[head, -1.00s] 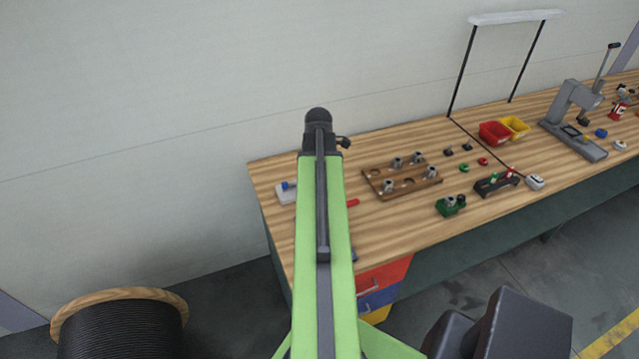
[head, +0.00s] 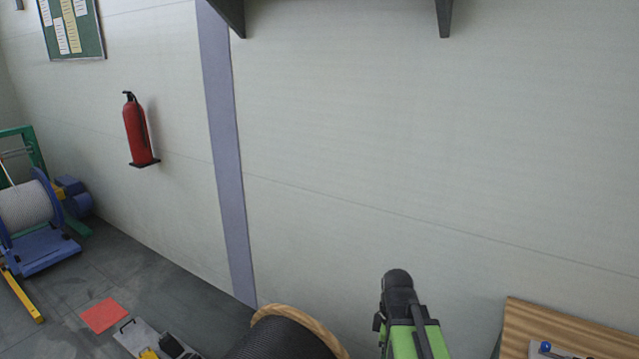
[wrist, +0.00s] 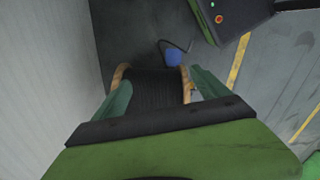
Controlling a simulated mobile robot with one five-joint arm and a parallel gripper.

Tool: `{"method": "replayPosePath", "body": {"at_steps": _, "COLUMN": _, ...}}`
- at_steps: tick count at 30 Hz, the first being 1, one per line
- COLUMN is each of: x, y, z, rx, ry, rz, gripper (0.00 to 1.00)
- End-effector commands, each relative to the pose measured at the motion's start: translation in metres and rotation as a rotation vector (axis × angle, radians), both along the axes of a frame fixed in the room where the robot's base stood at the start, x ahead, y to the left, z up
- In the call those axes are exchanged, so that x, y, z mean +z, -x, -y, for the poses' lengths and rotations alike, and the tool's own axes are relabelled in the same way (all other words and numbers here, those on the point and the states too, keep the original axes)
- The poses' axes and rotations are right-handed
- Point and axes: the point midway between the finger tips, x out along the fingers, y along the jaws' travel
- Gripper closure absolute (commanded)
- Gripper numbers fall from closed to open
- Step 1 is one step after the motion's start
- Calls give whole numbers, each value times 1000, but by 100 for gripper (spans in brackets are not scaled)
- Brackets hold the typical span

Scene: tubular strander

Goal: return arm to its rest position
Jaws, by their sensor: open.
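My arm (head: 405,318) shows at the bottom of the head view, with its green link and black joint in front of the wall. My gripper (wrist: 160,84) shows in the wrist view with its two green fingers apart and nothing between them. A wooden-flanged reel of black cable (wrist: 157,90) lies beyond the fingers, lower down on the floor side. I cannot see the fingers in the head view.
The reel's wooden rim (head: 335,343) stands left of my arm in the head view. A wooden workbench (head: 520,318) is at the lower right. A red fire extinguisher (head: 139,130) hangs on the wall. A dark machine box (wrist: 225,15) is at the top of the wrist view.

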Motion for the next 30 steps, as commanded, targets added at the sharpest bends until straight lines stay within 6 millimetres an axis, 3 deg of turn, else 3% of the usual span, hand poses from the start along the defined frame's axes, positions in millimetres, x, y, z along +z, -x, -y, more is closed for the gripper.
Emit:
{"method": "replayPosePath", "body": {"at_steps": 1, "x": -19, "y": 4, "z": -35, "rx": -85, "ry": 0, "rz": 0, "gripper": 15}}
{"method": "replayPosePath", "body": {"at_steps": 4, "x": -23, "y": 11, "z": -67, "rx": -345, "ry": 0, "rz": 0, "gripper": 15}}
{"method": "replayPosePath", "body": {"at_steps": 9, "x": -19, "y": 18, "z": -69, "rx": -840, "ry": 0, "rz": 0, "gripper": 15}}
{"method": "replayPosePath", "body": {"at_steps": 13, "x": -19, "y": 18, "z": -68, "rx": -1095, "ry": 0, "rz": 0, "gripper": 15}}
{"method": "replayPosePath", "body": {"at_steps": 18, "x": -19, "y": 18, "z": -65, "rx": -1205, "ry": 0, "rz": 0, "gripper": 15}}
{"method": "replayPosePath", "body": {"at_steps": 30, "x": -19, "y": 18, "z": -65, "rx": -1203, "ry": 0, "rz": 0, "gripper": 15}}
